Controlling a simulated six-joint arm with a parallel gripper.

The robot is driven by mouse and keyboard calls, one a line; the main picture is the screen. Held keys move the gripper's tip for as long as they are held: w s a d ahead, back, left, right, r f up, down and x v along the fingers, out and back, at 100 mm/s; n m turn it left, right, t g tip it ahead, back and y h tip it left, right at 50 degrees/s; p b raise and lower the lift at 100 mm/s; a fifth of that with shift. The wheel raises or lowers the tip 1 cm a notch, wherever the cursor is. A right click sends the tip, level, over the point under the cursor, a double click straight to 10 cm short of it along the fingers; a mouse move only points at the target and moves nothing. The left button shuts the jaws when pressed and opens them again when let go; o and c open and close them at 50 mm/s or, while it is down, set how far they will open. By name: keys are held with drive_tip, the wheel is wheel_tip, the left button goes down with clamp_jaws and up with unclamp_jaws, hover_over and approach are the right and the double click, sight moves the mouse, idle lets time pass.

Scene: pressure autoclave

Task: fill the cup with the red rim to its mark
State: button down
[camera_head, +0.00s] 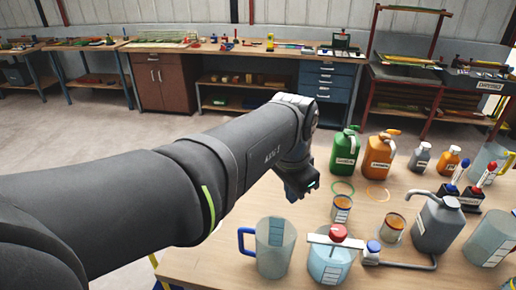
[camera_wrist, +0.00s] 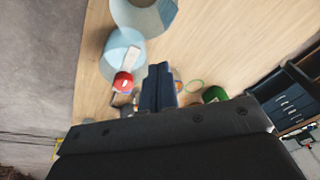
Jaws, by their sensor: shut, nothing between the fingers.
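Two small cups with white labels stand on the near table in the head view: one cup (camera_head: 342,209) close to my gripper, the other cup (camera_head: 392,227) to its right on a round base. Their rims look orange-brown; I cannot tell which is the red one, nor read a fill mark or level. My gripper (camera_head: 312,187) is shut and empty above the table, left of the cups. In the wrist view its fingers (camera_wrist: 158,85) are together and hide part of the table.
A blue-handled jug (camera_head: 273,250), a clear vessel (camera_head: 330,268) with a red knob (camera_head: 338,232), and a grey pump bottle (camera_head: 437,226) stand in front. Green (camera_head: 344,152) and orange (camera_head: 379,157) canisters stand behind. A large beaker (camera_head: 490,240) is right.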

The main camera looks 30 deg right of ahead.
drive_tip(key=s+d+m+y, duration=0.1)
drive_tip(key=s+d+m, duration=0.45)
drive_tip(key=d, duration=0.65)
drive_tip(key=m+g+y, duration=0.1)
drive_tip(key=m, duration=0.2)
hover_over(374, 246)
wheel_tip(374, 246, down, 2)
drive_tip(key=shift+f, duration=0.15)
wheel_tip(374, 246, down, 14)
drive_tip(key=shift+f, duration=0.1)
